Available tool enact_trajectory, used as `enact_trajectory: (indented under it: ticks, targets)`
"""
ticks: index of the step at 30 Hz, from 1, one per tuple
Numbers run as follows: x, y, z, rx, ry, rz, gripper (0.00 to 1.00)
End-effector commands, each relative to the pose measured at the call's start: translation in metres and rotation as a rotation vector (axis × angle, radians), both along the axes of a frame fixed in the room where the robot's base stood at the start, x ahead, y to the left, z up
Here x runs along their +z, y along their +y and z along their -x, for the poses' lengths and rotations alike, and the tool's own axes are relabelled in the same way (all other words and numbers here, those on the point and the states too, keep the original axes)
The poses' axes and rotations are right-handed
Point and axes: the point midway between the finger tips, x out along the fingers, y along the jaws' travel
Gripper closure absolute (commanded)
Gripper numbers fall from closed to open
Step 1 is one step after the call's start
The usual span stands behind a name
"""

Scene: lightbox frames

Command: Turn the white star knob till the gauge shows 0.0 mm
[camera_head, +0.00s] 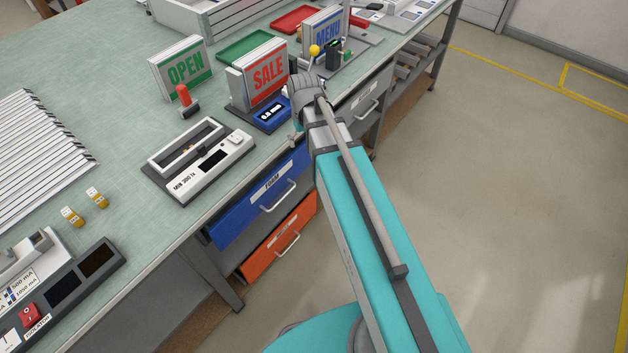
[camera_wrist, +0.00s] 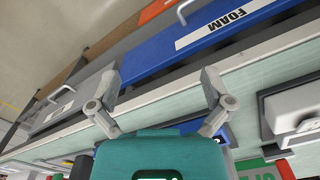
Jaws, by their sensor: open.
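The blue gauge (camera_head: 272,113) stands on the bench in front of the SALE sign, close to the bench's front edge, in the head view. Its small display shows a mm reading, but the digits are too small to read surely. I cannot make out the white star knob in either view; my arm covers the area just right of the gauge. My gripper (camera_wrist: 160,88) is open and empty in the wrist view, its two grey fingers spread wide over the bench's front edge. A blue piece, perhaps the gauge, shows partly behind the right finger.
The SALE sign (camera_head: 265,72), OPEN sign (camera_head: 182,67) and MENU sign (camera_head: 326,35) stand near the gauge. A red-handled lever (camera_head: 184,96) and a white meter (camera_head: 200,160) are to its left. A blue FOAM drawer (camera_head: 262,200) is below.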

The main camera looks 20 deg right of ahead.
Motion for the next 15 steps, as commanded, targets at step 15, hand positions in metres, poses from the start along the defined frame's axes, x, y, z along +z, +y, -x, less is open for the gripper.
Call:
enact_trajectory:
  ticks: [15]
  targets:
    - [-0.047, 0.0, 0.051, -0.06, 0.0, 0.0, 0.0]
